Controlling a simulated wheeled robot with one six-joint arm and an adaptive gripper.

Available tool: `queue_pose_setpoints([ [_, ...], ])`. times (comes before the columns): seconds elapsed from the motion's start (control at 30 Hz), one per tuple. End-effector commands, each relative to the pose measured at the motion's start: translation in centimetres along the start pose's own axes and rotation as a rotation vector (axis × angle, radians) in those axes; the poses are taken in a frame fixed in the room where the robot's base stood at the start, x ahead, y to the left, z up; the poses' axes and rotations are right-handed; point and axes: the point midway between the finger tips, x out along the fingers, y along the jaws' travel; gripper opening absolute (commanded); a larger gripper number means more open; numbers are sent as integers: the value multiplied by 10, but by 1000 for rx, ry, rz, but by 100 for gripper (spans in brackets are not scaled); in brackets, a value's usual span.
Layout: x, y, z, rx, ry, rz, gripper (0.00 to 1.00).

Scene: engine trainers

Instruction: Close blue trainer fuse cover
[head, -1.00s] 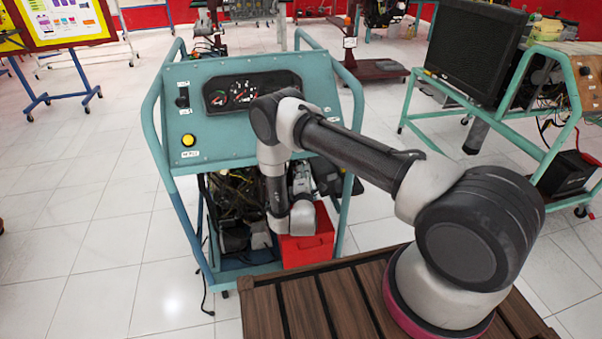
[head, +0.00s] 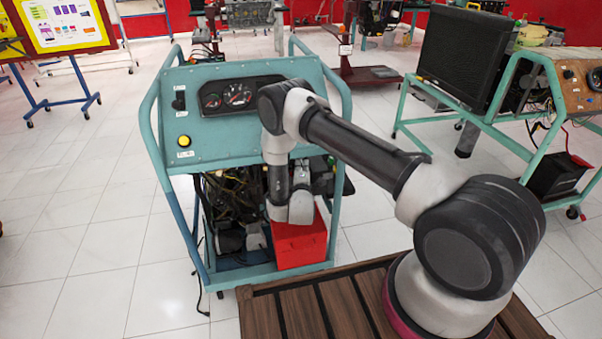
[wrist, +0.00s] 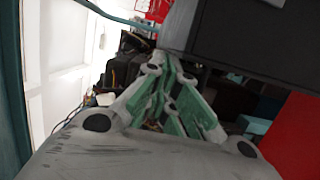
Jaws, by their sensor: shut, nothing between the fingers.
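The blue trainer (head: 222,146) is a teal-framed cart with a gauge panel on top and an engine below. Its fuse cover cannot be picked out for certain. A dark flat panel fills the upper right of the wrist view (wrist: 255,45), close to my fingers; I cannot tell whether it is the cover. My gripper (wrist: 164,72) shows in the wrist view with its greenish fingers together and empty, pointing into the engine bay. In the head view my arm's wrist hangs before the bay, above a red box, and hides the fingers.
The red box (head: 300,243) sits low at the right of the trainer's frame; red also shows at the wrist view's right edge (wrist: 295,135). Teal frame bars flank the bay. Another trainer (head: 500,125) with a black radiator stands to the right.

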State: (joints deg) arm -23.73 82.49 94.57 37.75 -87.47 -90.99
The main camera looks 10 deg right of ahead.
Motion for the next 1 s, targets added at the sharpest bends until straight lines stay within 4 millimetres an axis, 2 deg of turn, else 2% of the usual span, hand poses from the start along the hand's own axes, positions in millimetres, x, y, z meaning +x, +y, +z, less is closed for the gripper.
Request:
queue_pose_setpoints([
  [0.2,9,16,22,164,-5,-41,0],
  [0.47,14,26,45,330,-4,-83,0],
  [0.73,18,30,59,324,-3,-81,0],
  [1.0,19,31,62,323,-1,-81,0],
])
